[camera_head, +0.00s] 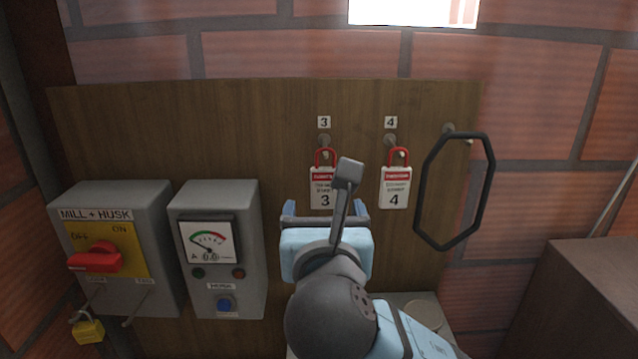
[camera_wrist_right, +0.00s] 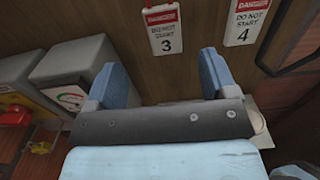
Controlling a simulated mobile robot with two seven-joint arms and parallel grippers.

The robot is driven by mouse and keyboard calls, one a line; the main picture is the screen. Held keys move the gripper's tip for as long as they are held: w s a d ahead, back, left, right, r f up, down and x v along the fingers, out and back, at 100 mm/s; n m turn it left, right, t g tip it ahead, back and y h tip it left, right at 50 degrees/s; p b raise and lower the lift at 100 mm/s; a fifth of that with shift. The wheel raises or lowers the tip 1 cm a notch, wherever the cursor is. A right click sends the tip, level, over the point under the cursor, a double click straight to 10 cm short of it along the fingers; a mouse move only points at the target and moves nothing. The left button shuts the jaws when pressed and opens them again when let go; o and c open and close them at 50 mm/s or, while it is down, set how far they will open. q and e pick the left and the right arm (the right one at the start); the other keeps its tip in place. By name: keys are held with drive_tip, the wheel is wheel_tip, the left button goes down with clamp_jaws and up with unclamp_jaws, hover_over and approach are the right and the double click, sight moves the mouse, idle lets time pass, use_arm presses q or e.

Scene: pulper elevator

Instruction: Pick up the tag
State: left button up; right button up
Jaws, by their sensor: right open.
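Two white tags with red headers and red loops hang on pegs on the wooden board. Tag 3 (camera_head: 322,190) hangs under the number 3 label, and it also shows in the right wrist view (camera_wrist_right: 165,30). Tag 4 (camera_head: 395,187) hangs to its right under the number 4 label, and at the top right of the right wrist view (camera_wrist_right: 243,22). My right gripper (camera_head: 325,212) is open and empty, just below and in front of tag 3. In the right wrist view its blue fingers (camera_wrist_right: 160,82) stand wide apart with tag 3 beyond them. My left gripper is not in view.
A black octagonal ring (camera_head: 419,200) hangs from a peg right of tag 4. Left are a grey MILL + HUSK switch box (camera_head: 150,225) with a red handle, a grey meter box (camera_head: 249,240) and a yellow padlock (camera_head: 88,331). A brown box (camera_head: 580,290) stands at the right.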

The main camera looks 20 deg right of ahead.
sight(326, 184)
drive_tip(key=x, duration=0.6)
drive_tip(key=shift+w+d+f, duration=0.1)
drive_tip(key=x, duration=0.5)
drive_tip(key=shift+w+d, duration=0.1)
drive_tip(key=shift+d, duration=0.2)
drive_tip(key=c, duration=1)
